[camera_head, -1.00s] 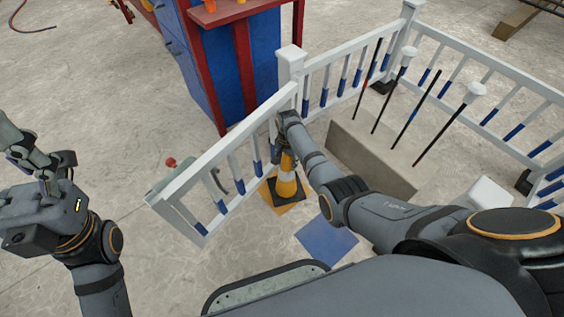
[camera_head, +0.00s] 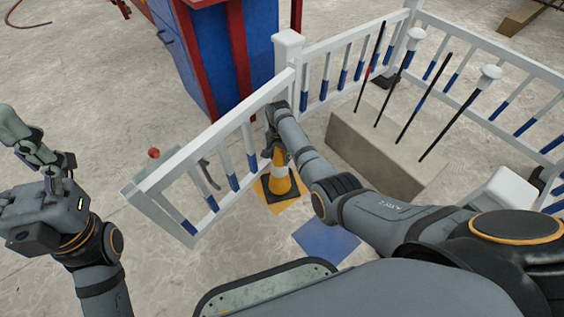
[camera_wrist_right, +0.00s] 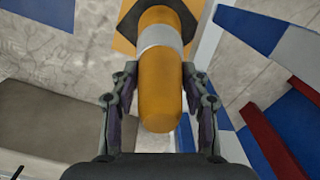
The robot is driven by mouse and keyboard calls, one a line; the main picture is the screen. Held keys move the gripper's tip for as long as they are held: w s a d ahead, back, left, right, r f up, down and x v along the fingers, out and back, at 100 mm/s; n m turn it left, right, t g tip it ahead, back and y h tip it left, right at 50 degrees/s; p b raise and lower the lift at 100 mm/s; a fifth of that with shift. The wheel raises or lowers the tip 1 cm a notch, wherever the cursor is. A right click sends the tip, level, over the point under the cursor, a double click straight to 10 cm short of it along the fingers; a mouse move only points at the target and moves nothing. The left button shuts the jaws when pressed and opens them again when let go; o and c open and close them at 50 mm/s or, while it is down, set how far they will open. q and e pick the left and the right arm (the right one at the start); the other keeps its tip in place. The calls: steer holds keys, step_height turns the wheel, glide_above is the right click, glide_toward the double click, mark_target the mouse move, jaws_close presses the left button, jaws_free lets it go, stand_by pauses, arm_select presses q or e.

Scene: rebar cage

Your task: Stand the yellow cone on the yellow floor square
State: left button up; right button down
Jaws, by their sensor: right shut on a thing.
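The yellow cone (camera_head: 280,173) has a white band and a black square base, and looks upright in the head view. Its base overlaps the yellow floor square (camera_head: 284,206), whose edges show around it; I cannot tell whether it touches the floor. My right gripper (camera_head: 273,151) is at the cone's top. In the right wrist view, the fingers of my right gripper (camera_wrist_right: 158,98) are on both sides of the cone (camera_wrist_right: 160,85), shut on its upper part. The yellow square (camera_wrist_right: 123,43) shows beyond the base. My left gripper (camera_head: 28,150) is raised at the left, away from the cone; its jaw state is unclear.
A white railing (camera_head: 215,135) with blue-banded posts stands close left of and behind the cone. A blue floor square (camera_head: 326,243) lies nearer me, to the right. A concrete block (camera_head: 375,155) holding several dark rods stands right of my right arm.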

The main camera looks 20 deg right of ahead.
steer(key=shift+r, duration=0.1)
steer(key=c, duration=0.7)
jaws_free()
steer(key=shift+f, duration=0.2)
steer(key=shift+o, duration=0.2)
step_height(320, 180, up, 11)
steer(key=p, duration=0.7)
steer(key=shift+r, duration=0.2)
steer(key=shift+r+p, duration=0.35)
steer(key=shift+r, duration=0.15)
